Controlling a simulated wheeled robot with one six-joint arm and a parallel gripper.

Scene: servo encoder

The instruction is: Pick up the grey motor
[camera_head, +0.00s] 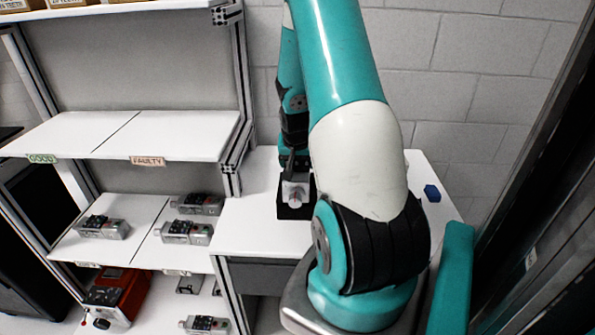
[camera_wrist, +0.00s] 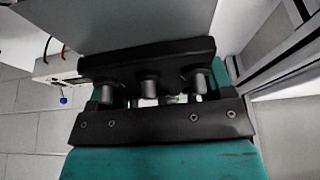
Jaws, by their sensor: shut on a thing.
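My gripper (camera_wrist: 155,95) is shut, its two dark jaws close together in the wrist view. Only a thin strip of a light grey thing with a small green spot, seemingly a grey motor (camera_wrist: 150,101), shows between them; the rest is hidden. Whether this block is in the jaws or in the box I cannot tell. Other grey motors lie on the lower shelf, such as one at the left (camera_head: 102,227).
The shelf rack (camera_head: 185,135) at left has empty boards labelled GOOD and FAULTY. A red box (camera_head: 118,295) stands low at left. A block wall is behind.

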